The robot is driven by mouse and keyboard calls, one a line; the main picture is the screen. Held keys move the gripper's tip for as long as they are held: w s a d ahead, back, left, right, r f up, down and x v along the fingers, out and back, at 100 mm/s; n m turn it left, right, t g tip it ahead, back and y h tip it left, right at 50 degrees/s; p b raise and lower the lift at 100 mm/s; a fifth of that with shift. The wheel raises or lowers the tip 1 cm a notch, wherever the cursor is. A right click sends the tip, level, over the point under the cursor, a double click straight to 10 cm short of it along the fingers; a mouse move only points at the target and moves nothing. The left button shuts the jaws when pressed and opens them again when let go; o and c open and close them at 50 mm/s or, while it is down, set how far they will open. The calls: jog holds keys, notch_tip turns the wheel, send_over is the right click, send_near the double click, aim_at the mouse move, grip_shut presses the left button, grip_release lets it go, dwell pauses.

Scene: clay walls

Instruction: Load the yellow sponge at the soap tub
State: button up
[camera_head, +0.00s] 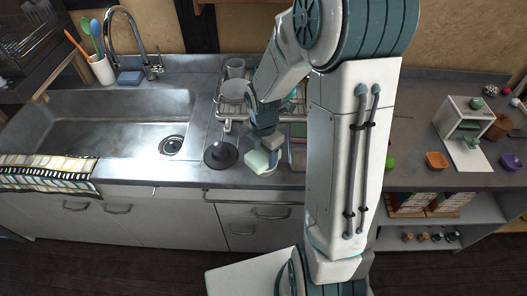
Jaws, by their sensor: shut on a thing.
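My gripper (264,146) is at the counter's front edge, right of the sink. It is shut on a small pale yellowish-green block (258,161), which looks like the sponge. The block is tilted and its far side is hidden by the fingers. Below it a pale rounded rim (271,184) shows at the counter edge; it may be the soap tub, mostly covered by the block and gripper. I cannot tell whether the block touches it.
A dark round disc with a knob (220,154) lies just left of my gripper. A dish rack (232,106) with a grey cup (235,68) stands behind. The steel sink (100,125) is left. A blue sponge (130,77) lies by the tap. An orange bowl (436,160) is right.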

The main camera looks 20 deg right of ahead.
aim_at(264, 154)
jog(key=shift+r+p, duration=3.25)
jog(key=shift+r, duration=0.25)
jog(key=shift+s+f, duration=0.1)
